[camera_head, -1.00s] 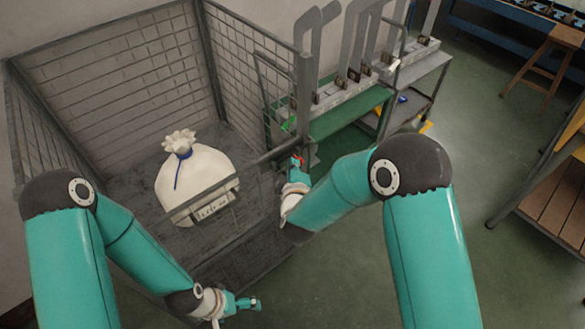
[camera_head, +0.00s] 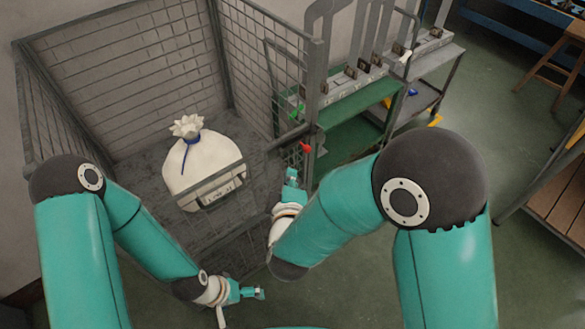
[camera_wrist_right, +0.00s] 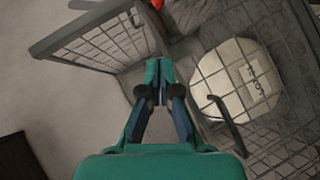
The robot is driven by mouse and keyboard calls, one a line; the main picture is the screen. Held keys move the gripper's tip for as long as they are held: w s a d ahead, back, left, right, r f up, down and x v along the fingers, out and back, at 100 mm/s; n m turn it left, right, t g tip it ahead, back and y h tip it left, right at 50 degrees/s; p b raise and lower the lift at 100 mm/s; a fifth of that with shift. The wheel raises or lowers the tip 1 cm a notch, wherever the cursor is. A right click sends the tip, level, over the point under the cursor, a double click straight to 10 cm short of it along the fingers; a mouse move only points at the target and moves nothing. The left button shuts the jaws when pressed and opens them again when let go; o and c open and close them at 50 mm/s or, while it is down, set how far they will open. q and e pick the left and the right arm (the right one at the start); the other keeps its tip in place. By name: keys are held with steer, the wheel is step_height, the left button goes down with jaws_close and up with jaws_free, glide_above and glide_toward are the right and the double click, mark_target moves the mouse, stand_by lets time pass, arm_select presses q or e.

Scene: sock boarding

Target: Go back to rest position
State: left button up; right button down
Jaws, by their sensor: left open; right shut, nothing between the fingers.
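My left gripper (camera_head: 258,293) is open and empty, low in front of the cage in the head view. My right gripper (camera_head: 291,172) is in front of the cage's right front corner, just below a red handle (camera_head: 305,148). In the right wrist view the right gripper (camera_wrist_right: 159,64) has its fingers together with nothing between them. The wire cage (camera_head: 128,104) stands beyond both grippers. A white tied sack (camera_head: 205,160) with a blue tie sits inside it, and it also shows through the mesh in the wrist view (camera_wrist_right: 222,75).
A green bench (camera_head: 345,112) with upright grey boards (camera_head: 372,38) stands right of the cage. A grey trolley (camera_head: 437,65) is beside it. A wooden-topped table (camera_head: 555,190) is at the right edge. Open green floor (camera_head: 480,120) lies between.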

steer(key=shift+s, duration=0.2)
steer(key=shift+r, duration=0.1)
steer(key=w+d+f+m+g+h, duration=0.25)
steer(key=d+f, duration=0.55)
steer(key=d, duration=0.5)
steer(key=s+d+f+m+g, duration=0.25)
steer(key=s+d+f, duration=0.25)
steer(key=f, duration=0.4)
steer(key=s+a+f+m+g+y, duration=0.3)
steer(key=s+f+m+g, duration=0.1)
steer(key=s, duration=0.4)
steer(key=s+a+f+m+g+y, duration=0.3)
steer(key=s+m, duration=0.3)
steer(key=s, duration=0.3)
steer(key=shift+a+f+m+g+y, duration=0.3)
steer(key=shift+f+g+y, duration=0.15)
steer(key=shift+f+g, duration=0.4)
